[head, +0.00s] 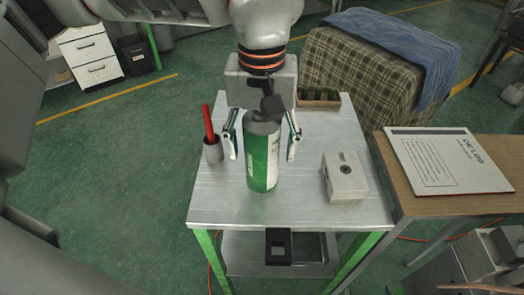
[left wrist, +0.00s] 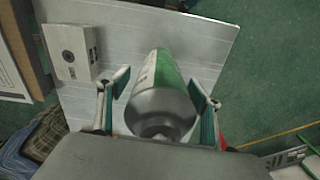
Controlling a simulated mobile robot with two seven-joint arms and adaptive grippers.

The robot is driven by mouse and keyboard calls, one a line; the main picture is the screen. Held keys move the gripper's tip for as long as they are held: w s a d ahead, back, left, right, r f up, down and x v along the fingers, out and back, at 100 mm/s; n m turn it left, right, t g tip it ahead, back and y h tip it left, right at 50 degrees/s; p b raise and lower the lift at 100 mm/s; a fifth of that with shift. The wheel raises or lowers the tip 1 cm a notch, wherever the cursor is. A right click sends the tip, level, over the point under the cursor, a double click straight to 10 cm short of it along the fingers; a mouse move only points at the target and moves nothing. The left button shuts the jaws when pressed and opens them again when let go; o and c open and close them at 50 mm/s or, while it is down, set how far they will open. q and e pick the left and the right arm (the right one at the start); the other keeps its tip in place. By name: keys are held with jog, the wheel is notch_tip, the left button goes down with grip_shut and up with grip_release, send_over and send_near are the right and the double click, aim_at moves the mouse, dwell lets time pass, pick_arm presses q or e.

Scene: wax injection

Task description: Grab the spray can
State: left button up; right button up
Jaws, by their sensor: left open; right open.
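The spray can (head: 262,160) is green and white with a grey top and stands upright on the metal table. My left gripper (head: 262,156) is open, with one finger on each side of the can and gaps between fingers and can. In the left wrist view the can (left wrist: 164,90) lies between the two spread fingers, its grey top towards the camera. Whether any finger touches it is hard to tell there, but both look apart from it. My right gripper is not in view.
A white box (head: 345,178) sits at right, and a small brown tray (head: 319,103) at the back.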

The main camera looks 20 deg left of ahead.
pick_arm(q)
jog(key=c, duration=1.5)
jog(key=shift+r, duration=0.2)
